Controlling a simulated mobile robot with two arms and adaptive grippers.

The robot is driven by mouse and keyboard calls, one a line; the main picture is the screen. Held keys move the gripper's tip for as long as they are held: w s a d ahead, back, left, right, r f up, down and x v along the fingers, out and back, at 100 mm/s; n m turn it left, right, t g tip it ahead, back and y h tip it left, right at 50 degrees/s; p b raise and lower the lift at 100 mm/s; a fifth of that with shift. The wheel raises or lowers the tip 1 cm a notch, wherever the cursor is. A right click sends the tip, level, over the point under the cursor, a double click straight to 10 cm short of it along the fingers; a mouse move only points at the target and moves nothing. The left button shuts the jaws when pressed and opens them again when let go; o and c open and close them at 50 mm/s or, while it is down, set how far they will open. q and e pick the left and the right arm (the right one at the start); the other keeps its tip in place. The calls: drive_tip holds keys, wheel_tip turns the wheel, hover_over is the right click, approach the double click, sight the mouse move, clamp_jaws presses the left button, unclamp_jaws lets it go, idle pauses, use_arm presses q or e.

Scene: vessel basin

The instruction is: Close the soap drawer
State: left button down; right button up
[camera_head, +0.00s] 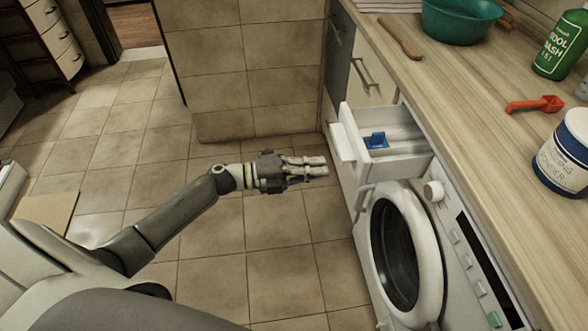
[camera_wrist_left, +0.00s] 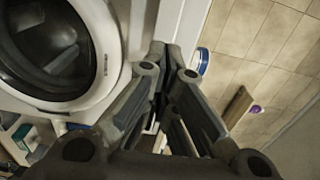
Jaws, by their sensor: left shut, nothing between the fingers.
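The soap drawer (camera_head: 412,158) is white and stands pulled out from the upper left of the washing machine front in the head view. A blue insert (camera_head: 376,140) sits inside it, and its front panel (camera_head: 342,146) faces left. My left gripper (camera_head: 324,168) is shut and empty. In the head view it points right, with its tips just left of and below the drawer front; they look apart from it, but the depth is hard to judge. The shut fingers (camera_wrist_left: 172,62) also show in the left wrist view, where I cannot make out the drawer. My right gripper is not in view.
The washing machine's round door (camera_head: 400,255) is below the drawer. The wooden counter (camera_head: 470,90) above holds a green bowl (camera_head: 458,20), a red scoop (camera_head: 535,104), a green bottle (camera_head: 560,45) and a powder tub (camera_head: 566,155). The tiled floor (camera_head: 275,270) around my left arm is clear.

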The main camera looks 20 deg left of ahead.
use_arm(q)
drive_tip(key=x, duration=0.3)
drive_tip(key=shift+w+d, duration=0.15)
drive_tip(key=shift+d, duration=0.05)
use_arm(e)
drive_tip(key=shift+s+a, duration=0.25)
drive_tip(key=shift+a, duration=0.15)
